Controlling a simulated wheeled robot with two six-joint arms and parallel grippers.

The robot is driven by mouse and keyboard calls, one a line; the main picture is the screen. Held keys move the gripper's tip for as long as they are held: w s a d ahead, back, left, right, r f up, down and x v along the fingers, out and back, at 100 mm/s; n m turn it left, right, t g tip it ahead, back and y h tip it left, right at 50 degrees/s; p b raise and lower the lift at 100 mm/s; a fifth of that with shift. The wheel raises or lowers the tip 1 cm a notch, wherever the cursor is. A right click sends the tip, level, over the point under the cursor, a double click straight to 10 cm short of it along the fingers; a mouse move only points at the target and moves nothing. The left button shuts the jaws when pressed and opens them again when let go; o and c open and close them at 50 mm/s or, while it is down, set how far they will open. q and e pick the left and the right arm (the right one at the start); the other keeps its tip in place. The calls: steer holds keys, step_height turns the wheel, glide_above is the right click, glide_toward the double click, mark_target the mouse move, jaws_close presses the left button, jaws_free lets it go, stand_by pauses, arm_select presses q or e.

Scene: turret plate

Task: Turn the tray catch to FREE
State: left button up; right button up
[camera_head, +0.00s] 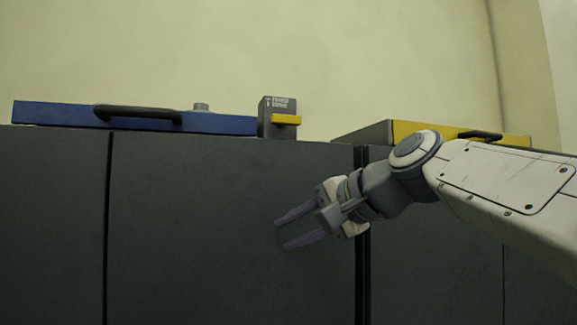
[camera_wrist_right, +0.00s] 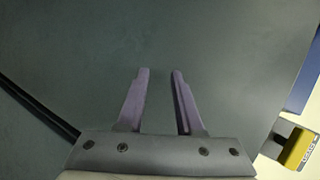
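The tray catch looks to be the small dark block (camera_head: 266,120) with white lettering and a yellow lever (camera_head: 287,119), on top of the dark cabinet. The lever points right in the head view. The lettering is too small to read. The yellow lever also shows at the right edge of the right wrist view (camera_wrist_right: 297,147). A blue tray (camera_head: 60,114) with a black handle lies left of the block. My right gripper (camera_head: 280,233) is open and empty, in front of the cabinet face and below the catch, apart from it. My left gripper is not in view.
The dark cabinet front (camera_head: 200,230) fills the lower view, with vertical seams. A grey and yellow box (camera_head: 410,130) with a black handle lies on top at the right, behind my right arm. The wall above is bare.

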mark_target(289, 117)
steer(key=s+d+r+m+t+y, duration=0.1)
steer(key=d+r+t, duration=0.15)
steer(key=r, duration=0.75)
steer(key=s+d+r+m+t+y, duration=0.1)
steer(key=d+r+m+t, duration=0.15)
steer(key=r, duration=0.75)
steer(key=shift+n+g, duration=0.4)
steer(key=shift+n, duration=0.05)
steer(key=p+x, duration=0.4)
steer(key=x, duration=0.5)
steer(key=shift+d+r+p, duration=0.1)
steer(key=shift+d+p, duration=0.05)
steer(key=shift+p, duration=0.25)
steer(key=shift+w+a, duration=0.4)
steer(key=shift+w, duration=0.15)
jaws_close()
